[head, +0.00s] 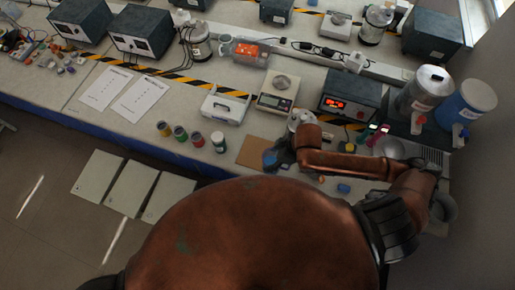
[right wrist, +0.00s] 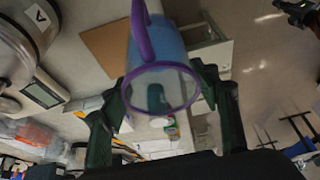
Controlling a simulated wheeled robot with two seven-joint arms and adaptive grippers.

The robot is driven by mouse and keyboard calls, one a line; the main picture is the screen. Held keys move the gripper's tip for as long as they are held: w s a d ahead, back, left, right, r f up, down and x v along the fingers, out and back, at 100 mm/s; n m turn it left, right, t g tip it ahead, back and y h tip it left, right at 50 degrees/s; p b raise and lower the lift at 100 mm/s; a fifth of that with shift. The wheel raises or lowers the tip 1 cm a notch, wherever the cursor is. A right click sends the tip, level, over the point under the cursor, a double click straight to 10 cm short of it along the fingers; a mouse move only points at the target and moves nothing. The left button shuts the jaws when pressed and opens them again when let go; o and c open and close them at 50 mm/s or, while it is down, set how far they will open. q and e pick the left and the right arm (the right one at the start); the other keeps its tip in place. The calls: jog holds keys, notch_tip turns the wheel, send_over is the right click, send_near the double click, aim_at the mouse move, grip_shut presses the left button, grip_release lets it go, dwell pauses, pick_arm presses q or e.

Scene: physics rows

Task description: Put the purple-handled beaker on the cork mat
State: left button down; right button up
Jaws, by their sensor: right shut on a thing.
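The purple-handled beaker (right wrist: 170,48) is in the right wrist view, with a clear body, a purple rim and handle, and blue inside. My right gripper (right wrist: 160,92) is shut on it, one dark green finger on each side. In the head view my right gripper (head: 281,156) is at the right end of the cork mat (head: 252,151), and a blue part of the beaker (head: 270,158) shows beside it. The brown mat also shows beyond the beaker in the right wrist view (right wrist: 104,46). I cannot tell whether the beaker touches the mat. My left gripper is not in view.
Several coloured jars (head: 181,133) stand left of the mat. A scale (head: 277,92) and a white case (head: 226,105) are behind it. A power supply (head: 350,97) and large containers (head: 425,88) stand to the right. The mat's visible left part is bare.

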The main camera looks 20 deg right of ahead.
jog(key=w+a+f+p, duration=0.2)
jog(key=w+f, duration=1.1)
jog(key=shift+w+a, duration=0.15)
jog(key=shift+w, duration=0.1)
jog(key=shift+f, duration=0.1)
jog(key=o, duration=1.4)
jog(key=shift+o, duration=0.2)
jog(key=v, duration=1.2)
jog(key=shift+b, duration=0.3)
